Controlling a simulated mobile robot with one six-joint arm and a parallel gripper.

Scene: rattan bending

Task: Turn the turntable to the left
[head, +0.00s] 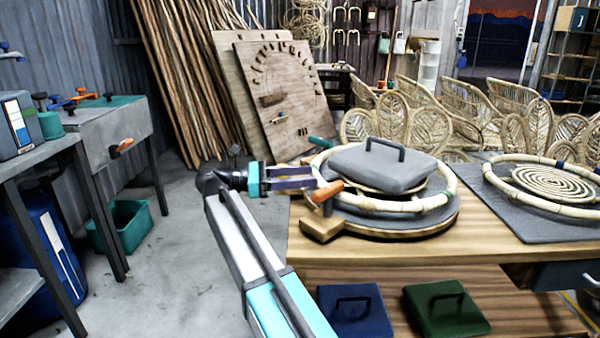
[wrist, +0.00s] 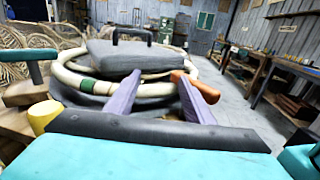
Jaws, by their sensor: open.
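The turntable (head: 418,231) is a round wooden disc with a dark grey top, on the near left part of the wooden bench. A pale rattan ring (head: 447,190) and a grey weight with a handle (head: 380,165) rest on it. An orange handle (head: 327,192) stands at its left edge. My gripper (head: 313,178) reaches in from the left, its fingers level beside that handle. In the wrist view, my gripper (wrist: 165,90) has its two purple-grey fingers apart, with the orange handle (wrist: 184,77) close to the right finger. I cannot tell whether they touch.
A teal handle (head: 321,143) stands behind the gripper. A grey mat with a coiled rattan piece (head: 553,183) lies on the bench's right. Blue (head: 352,312) and green (head: 445,308) weights sit on the lower shelf.

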